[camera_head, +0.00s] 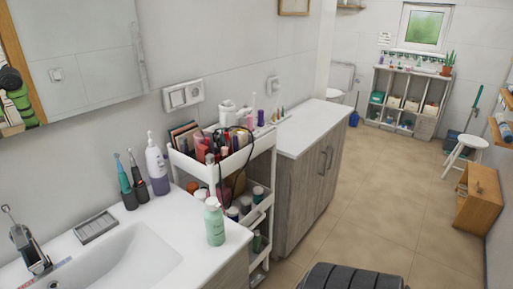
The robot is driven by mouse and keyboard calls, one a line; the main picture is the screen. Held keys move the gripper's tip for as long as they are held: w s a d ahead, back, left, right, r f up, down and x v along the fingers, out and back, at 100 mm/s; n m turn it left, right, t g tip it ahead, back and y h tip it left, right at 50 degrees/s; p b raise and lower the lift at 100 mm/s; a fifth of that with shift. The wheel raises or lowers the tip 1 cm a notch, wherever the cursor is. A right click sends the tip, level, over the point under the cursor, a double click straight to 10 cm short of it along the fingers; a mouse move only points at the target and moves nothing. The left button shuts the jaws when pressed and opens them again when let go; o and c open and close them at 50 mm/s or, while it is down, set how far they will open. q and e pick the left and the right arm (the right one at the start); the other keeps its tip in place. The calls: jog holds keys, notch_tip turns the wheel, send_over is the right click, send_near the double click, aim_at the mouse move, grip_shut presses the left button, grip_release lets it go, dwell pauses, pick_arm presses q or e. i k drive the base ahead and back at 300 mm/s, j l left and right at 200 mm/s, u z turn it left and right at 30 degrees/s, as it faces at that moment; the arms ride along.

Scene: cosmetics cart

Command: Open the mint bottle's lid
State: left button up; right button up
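The mint bottle (215,226) stands upright on the front right corner of the white sink counter. Its pale lid (212,202) sits on top. No gripper is touching the bottle. Neither my left nor my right gripper shows in the head view.
A white cosmetics cart (177,157) full of bottles and tubes stands just behind the bottle. A lotion bottle (157,168) and two toothbrushes stand at the counter's back. The sink basin (125,262) lies to the left.

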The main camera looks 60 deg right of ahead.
aim_at(213, 201)
jog(key=z, duration=1.55)
